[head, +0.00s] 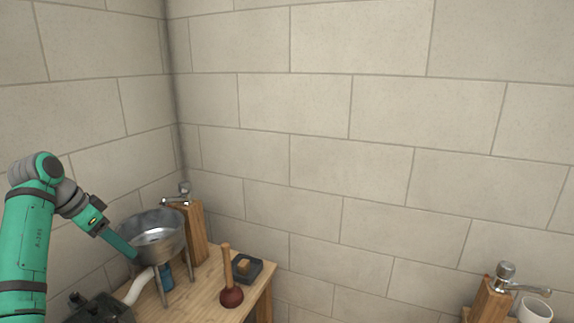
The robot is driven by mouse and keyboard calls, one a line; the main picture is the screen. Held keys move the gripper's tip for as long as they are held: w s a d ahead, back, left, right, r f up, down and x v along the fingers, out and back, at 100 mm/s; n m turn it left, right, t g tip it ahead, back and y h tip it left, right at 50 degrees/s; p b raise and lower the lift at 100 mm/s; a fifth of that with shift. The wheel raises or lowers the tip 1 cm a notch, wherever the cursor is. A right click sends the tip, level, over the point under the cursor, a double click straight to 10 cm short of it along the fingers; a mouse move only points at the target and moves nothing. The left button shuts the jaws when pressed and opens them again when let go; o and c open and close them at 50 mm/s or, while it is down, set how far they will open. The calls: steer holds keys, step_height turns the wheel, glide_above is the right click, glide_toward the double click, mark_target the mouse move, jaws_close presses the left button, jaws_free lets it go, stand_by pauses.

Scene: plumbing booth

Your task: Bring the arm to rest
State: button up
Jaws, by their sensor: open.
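My arm reaches in from the left edge in the head view, green with grey joints. My gripper (122,245) points down and to the right, its green fingers at the near left side of the metal basin (165,243). The fingers overlap the basin's wall in the picture; I cannot tell whether they touch it. The jaws are open, and I see nothing held between them.
The basin stands on legs on a wooden table (205,297), with a tap (178,196) on a wooden post behind. A plunger (231,290), a dark tray (246,271) with a sponge and a blue bottle (166,277) are there. Another tap (508,280) and white cup (535,309) are at right.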

steer(key=w+d+f+n+t, duration=0.1)
steer(key=w+d+f, duration=0.2)
steer(key=d+f, duration=0.45)
steer(key=w+d+f+t+h, duration=0.1)
steer(key=w+d+f, duration=0.35)
steer(key=f, duration=0.55)
steer(key=w+d+f+n+t, duration=0.1)
steer(key=w+d+f, duration=0.2)
steer(key=d+f, duration=0.5)
steer(key=s+d+f+n+t, duration=0.2)
steer(key=s+d+f, duration=0.3)
steer(key=d+f, duration=0.45)
steer(key=s+d+f+n+t, duration=0.15)
steer(key=s+d+f, duration=0.35)
steer(key=d+f, duration=0.5)
steer(key=s+d+f+n+t+y, duration=0.1)
steer(key=s+d+f+n+y, duration=0.15)
steer(key=s, duration=0.95)
steer(key=s+d+f+n+t+y, duration=0.1)
steer(key=s+d+f, duration=0.25)
steer(key=s, duration=0.95)
steer(key=s+a+r+m+t, duration=0.1)
steer(key=s+r, duration=0.8)
steer(key=s, duration=0.3)
steer(key=s+a+r+m+t, duration=0.1)
steer(key=s+r, duration=0.9)
steer(key=s, duration=0.2)
steer(key=shift+a, duration=0.25)
